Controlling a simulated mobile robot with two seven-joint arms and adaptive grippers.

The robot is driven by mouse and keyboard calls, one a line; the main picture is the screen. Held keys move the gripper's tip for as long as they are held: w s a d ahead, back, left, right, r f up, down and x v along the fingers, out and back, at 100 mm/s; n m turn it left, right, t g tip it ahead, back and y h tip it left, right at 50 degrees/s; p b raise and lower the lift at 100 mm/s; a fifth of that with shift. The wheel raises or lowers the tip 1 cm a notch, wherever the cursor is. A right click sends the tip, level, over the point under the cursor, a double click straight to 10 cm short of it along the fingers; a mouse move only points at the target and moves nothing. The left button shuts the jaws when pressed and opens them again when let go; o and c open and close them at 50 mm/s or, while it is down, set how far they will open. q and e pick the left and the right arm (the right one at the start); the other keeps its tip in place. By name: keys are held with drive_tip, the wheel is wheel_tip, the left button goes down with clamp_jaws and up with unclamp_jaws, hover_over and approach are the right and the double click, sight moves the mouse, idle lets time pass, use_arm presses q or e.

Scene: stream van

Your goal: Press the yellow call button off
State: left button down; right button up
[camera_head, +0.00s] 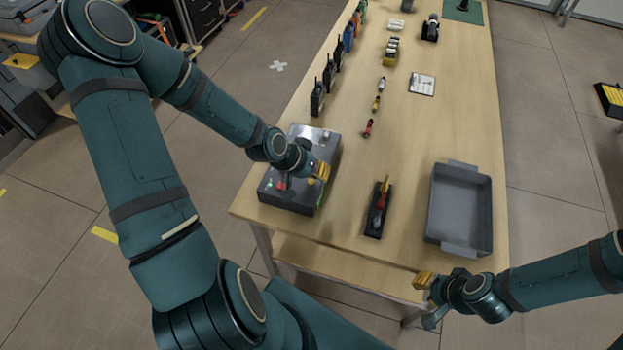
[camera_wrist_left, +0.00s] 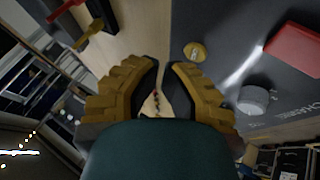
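The grey control box (camera_head: 274,190) stands on the table's near left corner. In the left wrist view, a yellow round button (camera_wrist_left: 195,51) sits on the box's dark top (camera_wrist_left: 225,25), beside a red block (camera_wrist_left: 294,50) and a pale knob (camera_wrist_left: 253,99). My left gripper (camera_head: 322,171) is over the box's right edge; it is empty, with a narrow gap between its fingertips (camera_wrist_left: 165,64). The yellow button lies just beyond its right fingertip, with no contact visible. I cannot tell whether the button is lit. My right gripper (camera_head: 424,281) is near the table's front edge; its finger gap is unclear.
A red-handled tool in a black holder (camera_head: 375,222) and an empty grey bin (camera_head: 484,207) stand to the right. Several radios (camera_head: 318,98) line the left edge. Small coloured items (camera_head: 368,129) lie mid-table.

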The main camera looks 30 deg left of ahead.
use_arm(q)
drive_tip(key=shift+f, duration=0.15)
idle(0.4)
drive_tip(key=shift+f, duration=0.35)
drive_tip(key=shift+f+b, duration=0.15)
drive_tip(key=shift+b, duration=0.2)
idle(0.4)
drive_tip(key=shift+r+p, duration=0.65)
wheel_tip(320, 180, up, 6)
drive_tip(key=p, duration=0.5)
drive_tip(key=shift+p, duration=0.35)
